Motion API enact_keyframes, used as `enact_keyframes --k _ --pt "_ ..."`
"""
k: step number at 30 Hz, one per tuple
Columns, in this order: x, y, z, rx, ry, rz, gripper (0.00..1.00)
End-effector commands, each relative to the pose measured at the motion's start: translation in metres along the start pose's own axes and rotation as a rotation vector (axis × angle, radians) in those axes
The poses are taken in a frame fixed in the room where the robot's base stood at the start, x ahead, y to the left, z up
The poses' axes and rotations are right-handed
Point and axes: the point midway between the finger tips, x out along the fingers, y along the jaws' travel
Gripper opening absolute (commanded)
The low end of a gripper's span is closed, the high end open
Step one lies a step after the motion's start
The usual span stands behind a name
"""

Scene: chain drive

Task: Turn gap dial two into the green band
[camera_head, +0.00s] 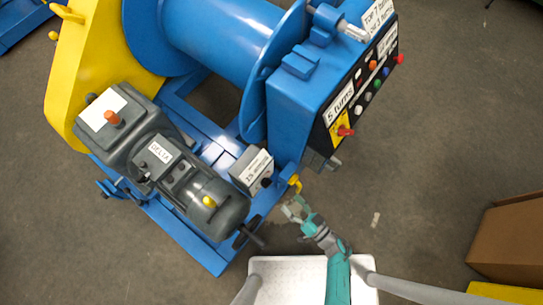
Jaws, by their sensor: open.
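My gripper (293,207) is open at the end of my teal arm, in front of the blue machine. It appears empty, and its fingers are close to a yellow hooked part (295,183) at the machine's lower right corner. A grey box (246,167) with a white label and a dark round knob (266,183) sits on the frame just left of the gripper. The label is too small to read fully. I cannot make out a dial marked two or a green band. Whether the gripper touches anything is unclear.
The blue machine carries a big drum (222,35), a yellow guard (86,55), a grey motor (205,200) and a control panel (362,92) with coloured buttons. A black handle (246,235) juts out at the frame's front. A cardboard box (510,240) stands right; the floor between is mostly clear.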

Motion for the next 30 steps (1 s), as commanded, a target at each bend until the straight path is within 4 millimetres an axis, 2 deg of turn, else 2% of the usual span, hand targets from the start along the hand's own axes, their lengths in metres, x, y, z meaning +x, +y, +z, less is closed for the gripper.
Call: enact_keyframes --k 1,7,14,30 --pt "0.004 0.009 0.004 0.036 -0.024 -0.028 0.75" --pt "0.009 0.019 0.017 0.143 -0.097 -0.098 0.75" --pt "0.016 0.019 0.020 0.160 -0.111 -0.111 0.75" --pt "0.062 0.013 0.025 0.159 -0.110 -0.112 0.75"
